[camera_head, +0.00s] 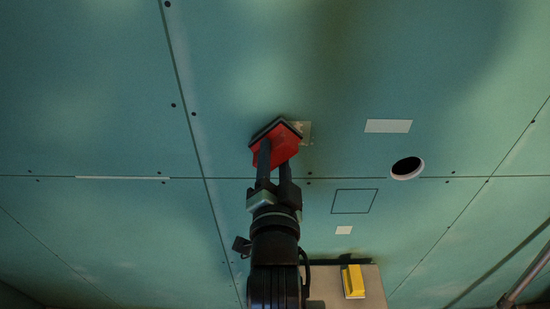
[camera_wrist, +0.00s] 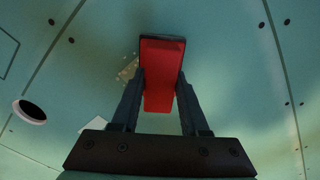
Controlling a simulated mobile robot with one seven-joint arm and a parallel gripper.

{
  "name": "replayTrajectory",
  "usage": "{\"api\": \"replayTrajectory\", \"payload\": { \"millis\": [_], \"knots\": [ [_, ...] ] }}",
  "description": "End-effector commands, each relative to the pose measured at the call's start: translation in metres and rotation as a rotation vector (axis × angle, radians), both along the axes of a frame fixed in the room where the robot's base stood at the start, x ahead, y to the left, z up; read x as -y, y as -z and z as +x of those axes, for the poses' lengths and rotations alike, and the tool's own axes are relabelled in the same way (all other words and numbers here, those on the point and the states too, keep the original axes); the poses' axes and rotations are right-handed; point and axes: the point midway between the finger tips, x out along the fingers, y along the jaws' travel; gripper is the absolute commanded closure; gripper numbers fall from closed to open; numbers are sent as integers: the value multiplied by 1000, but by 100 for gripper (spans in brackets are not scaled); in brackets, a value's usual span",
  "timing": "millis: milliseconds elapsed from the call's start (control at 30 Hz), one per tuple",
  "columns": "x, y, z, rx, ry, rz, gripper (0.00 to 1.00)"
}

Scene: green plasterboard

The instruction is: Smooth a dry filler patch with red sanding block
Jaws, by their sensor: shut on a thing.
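My gripper (camera_head: 274,168) is shut on the red sanding block (camera_head: 273,146), with one finger on each side of it. In the wrist view the red sanding block (camera_wrist: 162,75) sits between the fingertips of my gripper (camera_wrist: 160,92), its dark pad on the far side, facing the green board. The filler patch (camera_head: 304,131) is a pale, uneven spot on the board. It shows just right of the block in the head view, partly covered by it. In the wrist view the patch (camera_wrist: 128,70) shows just left of the block. I cannot tell whether the pad touches the board.
The green plasterboard (camera_head: 400,60) has dark seams and screw dots. A yellow block (camera_head: 353,281) sits on a grey tray (camera_head: 375,295) below.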

Motion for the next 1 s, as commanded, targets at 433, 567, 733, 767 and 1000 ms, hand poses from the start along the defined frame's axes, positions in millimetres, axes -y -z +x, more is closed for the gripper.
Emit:
{"api": "replayTrajectory", "payload": {
  "millis": [433, 567, 733, 767, 1000],
  "knots": [
    [0, 0, 9, 1, 0, 0, 100],
    [0, -1, 12, 2, 1, 0, 100],
    [0, 0, 15, 1, 0, 0, 100],
    [0, 0, 16, 1, 0, 0, 100],
    [12, -1, 15, 0, 3, 2, 100]
  ]
}}
